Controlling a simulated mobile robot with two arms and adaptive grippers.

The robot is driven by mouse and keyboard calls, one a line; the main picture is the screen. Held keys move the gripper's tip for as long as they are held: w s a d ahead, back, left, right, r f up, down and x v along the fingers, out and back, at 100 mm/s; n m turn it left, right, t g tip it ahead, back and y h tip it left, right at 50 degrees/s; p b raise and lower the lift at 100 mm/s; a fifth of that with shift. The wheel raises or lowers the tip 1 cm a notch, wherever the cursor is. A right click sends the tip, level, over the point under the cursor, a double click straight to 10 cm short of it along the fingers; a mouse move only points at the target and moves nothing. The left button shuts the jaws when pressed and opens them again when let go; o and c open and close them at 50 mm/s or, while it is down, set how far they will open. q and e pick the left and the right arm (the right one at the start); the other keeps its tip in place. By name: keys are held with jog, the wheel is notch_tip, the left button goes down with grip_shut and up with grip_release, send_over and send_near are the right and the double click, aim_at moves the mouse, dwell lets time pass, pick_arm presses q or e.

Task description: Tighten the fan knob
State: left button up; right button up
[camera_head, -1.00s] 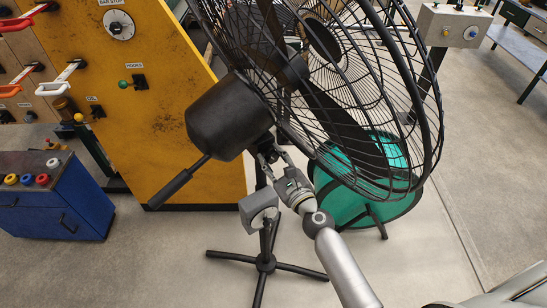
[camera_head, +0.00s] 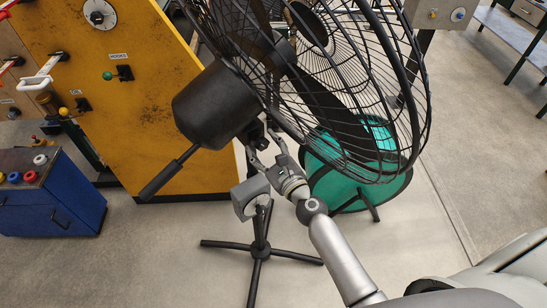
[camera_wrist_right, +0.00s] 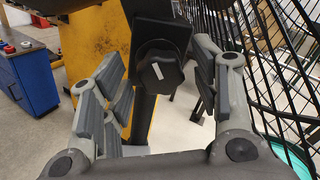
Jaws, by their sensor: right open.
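The black standing fan (camera_head: 215,105) has a wire cage and a motor housing with a handle, on a tripod stand. The fan knob (camera_wrist_right: 160,68) is a dark lobed knob with a pale mark, on a square black bracket under the fan head in the right wrist view. My right gripper (camera_head: 264,150) is just below the motor housing; in the head view the knob is hard to make out there. In the wrist view my right gripper (camera_wrist_right: 160,82) is open, with its padded fingers on either side of the knob and gaps visible. My left gripper is out of view.
The wire cage (camera_wrist_right: 280,70) is close on the right of my right gripper. A yellow panel (camera_head: 160,130) with levers stands behind the fan. A blue cabinet (camera_head: 50,210) is at left, and a green round fan (camera_head: 340,175) stands behind. Open floor lies in front.

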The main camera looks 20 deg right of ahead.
jog(key=s+d, duration=0.2)
jog(key=s, duration=0.9)
jog(key=shift+s, duration=0.15)
jog(key=shift+f, duration=0.1)
jog(key=s+a+f+n+g+b, duration=0.1)
jog(key=s+f+n+g, duration=0.3)
jog(key=f, duration=0.9)
jog(key=s+a+f+n+g+b, duration=0.1)
jog(key=s+f+n+g, duration=0.35)
jog(key=f, duration=0.75)
jog(key=s+a+f+n+g+b, duration=0.15)
jog(key=s+f+n, duration=0.5)
jog(key=f, duration=0.65)
jog(key=s+d+f+n+g+h+b, duration=0.1)
jog(key=s+d+f+n+g, duration=0.2)
jog(key=s+f+n, duration=0.5)
jog(key=s+d+f+n+g+h+b, duration=0.2)
jog(key=s+d+f+n, duration=0.3)
jog(key=s+f+n, duration=0.4)
jog(key=s+f+g, duration=0.1)
jog(key=s, duration=0.6)
jog(key=shift+g, duration=0.4)
jog(key=shift+f, duration=0.1)
